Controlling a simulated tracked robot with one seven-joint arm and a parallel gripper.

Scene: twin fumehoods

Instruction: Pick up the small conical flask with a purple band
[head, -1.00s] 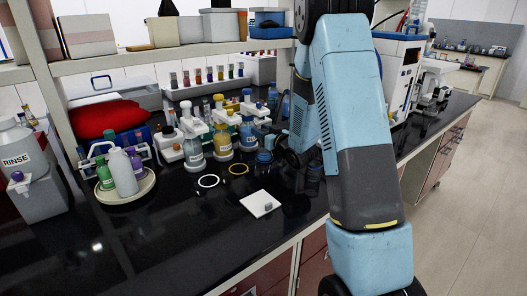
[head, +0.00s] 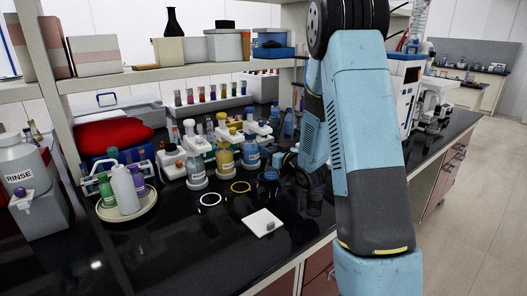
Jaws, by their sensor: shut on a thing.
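In the head view my arm rises, bends at the top and comes down beside the bench-top bottles. My gripper (head: 283,160) is at its low end, near the blue-capped bottle, small, dark and mostly covered by my arm. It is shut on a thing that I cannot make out. I cannot pick out a small conical flask with a purple band. A dark blue round item (head: 268,177) is on the black bench just left of my wrist; its exact form is unclear.
Several capped bottles (head: 224,158) stand close left of my gripper. A white ring (head: 210,199), a yellow ring (head: 241,187) and a white plate (head: 258,219) lie in front. A tan dish (head: 108,211) holds bottles at left. A shelf (head: 180,70) hangs above.

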